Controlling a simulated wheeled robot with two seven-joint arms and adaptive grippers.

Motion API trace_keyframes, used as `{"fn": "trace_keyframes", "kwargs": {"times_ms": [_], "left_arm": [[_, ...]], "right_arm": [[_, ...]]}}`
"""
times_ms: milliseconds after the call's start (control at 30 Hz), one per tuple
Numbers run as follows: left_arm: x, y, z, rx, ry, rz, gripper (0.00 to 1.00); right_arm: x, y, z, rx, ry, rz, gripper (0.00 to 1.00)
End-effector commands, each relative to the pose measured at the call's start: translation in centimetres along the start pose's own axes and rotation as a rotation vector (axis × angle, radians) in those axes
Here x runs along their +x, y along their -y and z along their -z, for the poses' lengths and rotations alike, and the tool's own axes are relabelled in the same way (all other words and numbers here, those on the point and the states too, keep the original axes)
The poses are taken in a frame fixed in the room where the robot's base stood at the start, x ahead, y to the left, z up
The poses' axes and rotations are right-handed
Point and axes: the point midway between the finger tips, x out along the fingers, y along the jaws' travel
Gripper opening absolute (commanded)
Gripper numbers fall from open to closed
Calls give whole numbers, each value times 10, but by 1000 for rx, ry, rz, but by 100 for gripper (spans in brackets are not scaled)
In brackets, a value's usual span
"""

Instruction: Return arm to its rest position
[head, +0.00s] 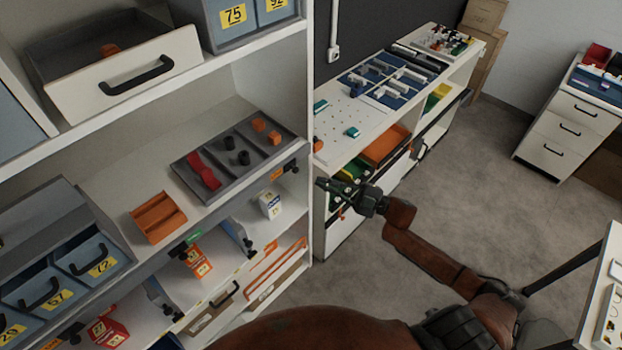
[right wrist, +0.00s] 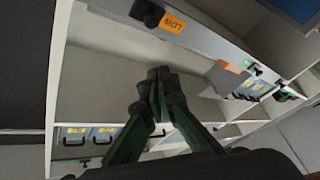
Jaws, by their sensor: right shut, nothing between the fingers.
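My right arm comes in from the lower right in the head view. Its right gripper (head: 348,190) is shut and empty, held in the air in front of the gap between the tall white shelf and the low white cabinet. In the right wrist view the right gripper (right wrist: 158,78) has its dark green fingers pressed together with nothing between them. A shelf unit (right wrist: 95,75) with a "LOW" label lies behind the fingers. My left gripper is not in view.
The tall shelf (head: 305,110) holds bins, a grey tray (head: 232,163) and an orange tray (head: 158,216). The low cabinet (head: 335,140) stands behind the right gripper. A white table (head: 606,300) is at the right edge. The grey floor (head: 480,190) between is clear.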

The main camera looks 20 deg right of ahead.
Motion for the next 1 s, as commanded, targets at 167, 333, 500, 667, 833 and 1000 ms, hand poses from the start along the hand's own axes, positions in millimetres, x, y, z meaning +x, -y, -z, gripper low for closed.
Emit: {"fn": "trace_keyframes", "kwargs": {"times_ms": [167, 333, 500, 667, 833, 1000], "left_arm": [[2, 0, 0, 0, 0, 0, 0], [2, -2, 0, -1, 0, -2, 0], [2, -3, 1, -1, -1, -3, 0], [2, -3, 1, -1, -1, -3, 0], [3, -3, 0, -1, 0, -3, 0], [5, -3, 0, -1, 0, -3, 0]], "right_arm": [[-9, 0, 0, 0, 0, 1, 0], [-9, 0, 0, 0, 0, 0, 0], [-9, 0, 0, 0, 0, 0, 0], [-9, 0, 0, 0, 1, 0, 0], [-21, 7, -32, 29, 75, -32, 0], [-66, 40, -122, 119, 302, -111, 0]]}}
